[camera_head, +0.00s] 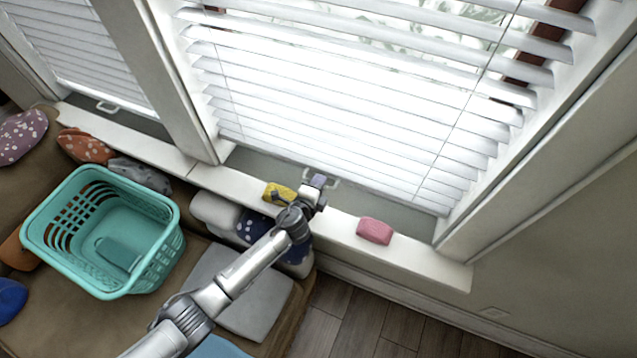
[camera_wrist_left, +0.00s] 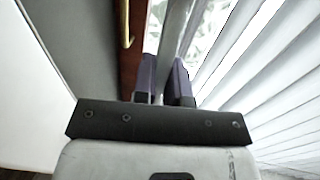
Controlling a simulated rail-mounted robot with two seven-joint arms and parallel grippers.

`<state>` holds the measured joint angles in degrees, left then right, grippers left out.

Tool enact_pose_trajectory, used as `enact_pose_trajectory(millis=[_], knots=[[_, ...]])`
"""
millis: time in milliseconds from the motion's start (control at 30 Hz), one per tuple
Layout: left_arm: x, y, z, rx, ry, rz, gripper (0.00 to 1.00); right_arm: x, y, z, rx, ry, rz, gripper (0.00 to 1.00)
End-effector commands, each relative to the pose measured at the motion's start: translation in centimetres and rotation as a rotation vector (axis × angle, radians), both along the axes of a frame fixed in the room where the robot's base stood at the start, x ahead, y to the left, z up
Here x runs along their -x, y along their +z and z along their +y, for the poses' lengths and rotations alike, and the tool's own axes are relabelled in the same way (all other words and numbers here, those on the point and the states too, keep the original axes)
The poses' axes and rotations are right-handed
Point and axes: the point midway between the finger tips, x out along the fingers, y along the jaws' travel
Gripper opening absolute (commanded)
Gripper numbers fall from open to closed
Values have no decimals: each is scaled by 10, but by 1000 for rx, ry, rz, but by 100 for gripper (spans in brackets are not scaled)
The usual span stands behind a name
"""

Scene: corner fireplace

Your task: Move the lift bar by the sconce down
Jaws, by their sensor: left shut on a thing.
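The large white blind (camera_head: 330,110) hangs at the right window, its lower edge a little above the sill. A small pale lift bar (camera_head: 336,184) sits at the middle of its lower edge. My left gripper (camera_head: 318,182) is at that bar and shut on it, covering part of it. In the left wrist view, the gripper's purple fingers (camera_wrist_left: 166,82) stand on either side of a grey bar (camera_wrist_left: 176,35), with slats to the right. A second blind (camera_head: 85,50) at the left has its own pale lift bar (camera_head: 107,107). No sconce shows. My right gripper is not in view.
The white sill (camera_head: 345,232) holds a yellow patterned item (camera_head: 278,193) beside my gripper and a pink block (camera_head: 375,230) to its right. Below are a brown sofa with several cushions and a teal basket (camera_head: 62,195). The wood floor (camera_head: 365,320) at lower right is clear.

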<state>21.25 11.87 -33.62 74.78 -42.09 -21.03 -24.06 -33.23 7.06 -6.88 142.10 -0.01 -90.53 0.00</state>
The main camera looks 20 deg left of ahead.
Motion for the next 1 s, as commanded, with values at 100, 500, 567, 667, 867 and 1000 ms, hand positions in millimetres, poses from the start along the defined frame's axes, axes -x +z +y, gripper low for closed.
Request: enact_pose_trajectory(millis=[100, 500, 567, 667, 867, 1000], knots=[[0, -2, 0, 0, 0, 1, 0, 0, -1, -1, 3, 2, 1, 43], [0, -49, 1, -1, 2, 2, 0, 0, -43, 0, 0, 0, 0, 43], [0, -51, 0, 0, 1, 1, 0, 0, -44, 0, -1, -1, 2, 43], [0, -49, 0, 0, 1, 1, 0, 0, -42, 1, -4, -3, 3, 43], [0, -48, 0, 0, 1, 0, 14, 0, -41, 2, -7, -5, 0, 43], [0, -47, 0, 0, 1, 0, 28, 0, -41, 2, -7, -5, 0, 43]])
